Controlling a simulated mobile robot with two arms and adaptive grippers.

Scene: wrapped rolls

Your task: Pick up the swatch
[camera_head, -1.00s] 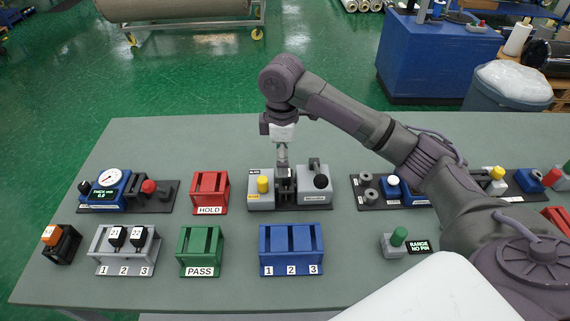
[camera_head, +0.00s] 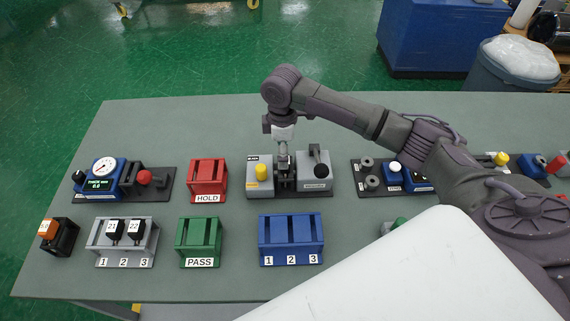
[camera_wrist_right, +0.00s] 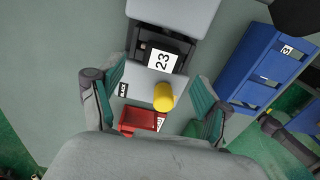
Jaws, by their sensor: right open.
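A dark swatch with a white label reading 23 (camera_wrist_right: 162,62) sits in the slot of a grey station (camera_wrist_right: 152,84), between its two grey blocks. In the head view this station (camera_head: 259,190) stands mid-table, and the swatch is mostly hidden by my gripper. My right gripper (camera_head: 284,156) points down over the station's middle. In the right wrist view its two green-padded fingers (camera_wrist_right: 155,108) are spread wide with nothing between the pads. Two other dark swatches, labelled 21 (camera_head: 111,228) and 22 (camera_head: 135,228), stand in slots 1 and 2 of a grey rack (camera_head: 122,260). My left gripper is not seen.
A yellow button (camera_wrist_right: 163,97) rises from the station beside the slot. A red HOLD rack (camera_head: 207,180) stands left of the station. A green PASS rack (camera_head: 198,242) and an empty blue rack (camera_head: 290,240) stand nearer the front. The table behind is bare at left.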

